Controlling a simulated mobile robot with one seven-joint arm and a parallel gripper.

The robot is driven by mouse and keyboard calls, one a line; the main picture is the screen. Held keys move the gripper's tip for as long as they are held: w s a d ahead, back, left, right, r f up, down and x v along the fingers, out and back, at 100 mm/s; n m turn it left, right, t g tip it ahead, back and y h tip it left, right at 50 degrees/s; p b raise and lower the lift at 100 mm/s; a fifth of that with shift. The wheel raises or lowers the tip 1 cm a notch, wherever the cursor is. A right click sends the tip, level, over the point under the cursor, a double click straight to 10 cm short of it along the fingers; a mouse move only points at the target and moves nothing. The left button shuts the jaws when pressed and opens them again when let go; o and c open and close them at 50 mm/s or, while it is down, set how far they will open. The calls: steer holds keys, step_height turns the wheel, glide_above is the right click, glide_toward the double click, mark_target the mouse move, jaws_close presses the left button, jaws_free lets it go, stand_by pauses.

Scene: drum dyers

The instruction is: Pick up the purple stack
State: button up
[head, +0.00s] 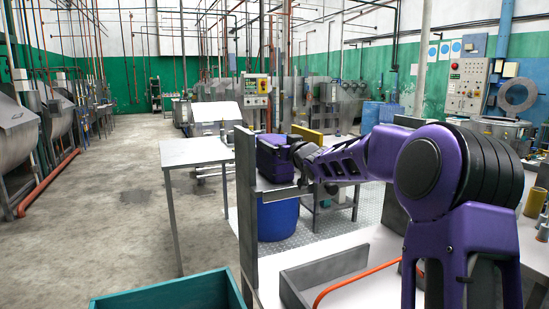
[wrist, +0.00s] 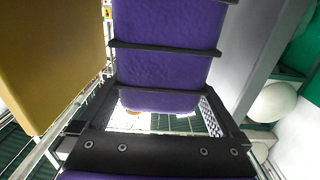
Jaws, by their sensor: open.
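The purple stack (head: 275,160) stands upright beside a tall grey post in the head view, near the middle of the picture. In the wrist view the purple stack (wrist: 165,65) fills the upper middle, crossed by dark bands. My gripper (head: 298,170) is at the right side of the stack in the head view, at the end of my purple arm. In the wrist view my gripper (wrist: 160,104) is open, with its dark frame spread to both sides of the stack's near end. Whether the fingers touch it cannot be told.
A yellow block (wrist: 50,60) is close on the left in the wrist view, and a grey panel (wrist: 246,50) close on the right. In the head view, a grey post (head: 246,200) stands left of the stack and a blue drum (head: 277,219) below. Open floor lies left.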

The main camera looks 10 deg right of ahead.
mark_target(274, 138)
steer(key=shift+x, duration=1.6)
steer(key=shift+r, duration=0.1)
jaws_close()
